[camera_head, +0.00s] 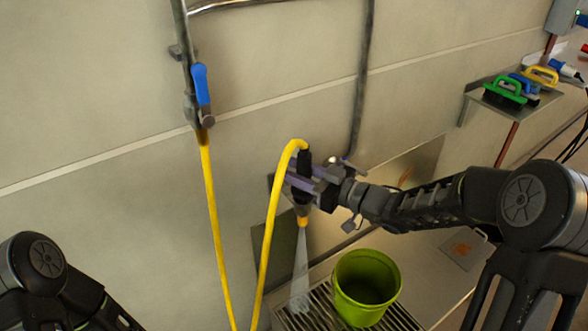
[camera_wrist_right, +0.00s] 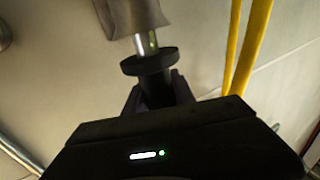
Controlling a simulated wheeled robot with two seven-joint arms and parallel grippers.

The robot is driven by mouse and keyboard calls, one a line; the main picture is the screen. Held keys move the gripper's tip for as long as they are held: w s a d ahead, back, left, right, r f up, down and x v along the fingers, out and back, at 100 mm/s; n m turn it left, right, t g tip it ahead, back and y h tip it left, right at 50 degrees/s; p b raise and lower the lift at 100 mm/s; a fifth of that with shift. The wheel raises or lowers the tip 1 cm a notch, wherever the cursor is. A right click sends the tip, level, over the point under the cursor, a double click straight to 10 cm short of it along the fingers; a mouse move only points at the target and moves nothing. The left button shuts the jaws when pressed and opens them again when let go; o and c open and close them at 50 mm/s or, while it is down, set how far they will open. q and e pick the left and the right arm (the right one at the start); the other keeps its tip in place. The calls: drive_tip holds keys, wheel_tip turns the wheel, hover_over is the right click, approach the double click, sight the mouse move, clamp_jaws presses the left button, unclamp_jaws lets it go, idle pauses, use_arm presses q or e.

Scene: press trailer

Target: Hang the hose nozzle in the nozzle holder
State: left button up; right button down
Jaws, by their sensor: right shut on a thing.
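The hose nozzle (camera_head: 302,221) points downward in the head view, its tip orange, and a pale spray comes out below it. The yellow hose (camera_head: 268,235) loops up and into its top. My right gripper (camera_head: 301,182) is shut on the nozzle's dark body, close to the wall. In the right wrist view, a dark ringed part (camera_wrist_right: 149,63) with a silver neck stands between my fingers, and a grey piece lies beyond it. I cannot make out the nozzle holder for certain; my gripper covers that area. Only part of my left arm shows at bottom left, without its gripper.
A blue-handled valve (camera_head: 201,85) feeds the hose on the wall. A shelf with several brushes (camera_head: 505,92) is at upper right. A pipe (camera_head: 363,80) runs down the wall.

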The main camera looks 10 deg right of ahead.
drive_tip(key=shift+f+b, duration=0.5)
drive_tip(key=shift+f, duration=0.25)
drive_tip(key=c, duration=1)
unclamp_jaws()
drive_tip(key=shift+o, duration=0.2)
drive_tip(key=v, duration=0.7)
drive_tip(key=shift+s+d, duration=0.3)
drive_tip(key=shift+s, duration=0.05)
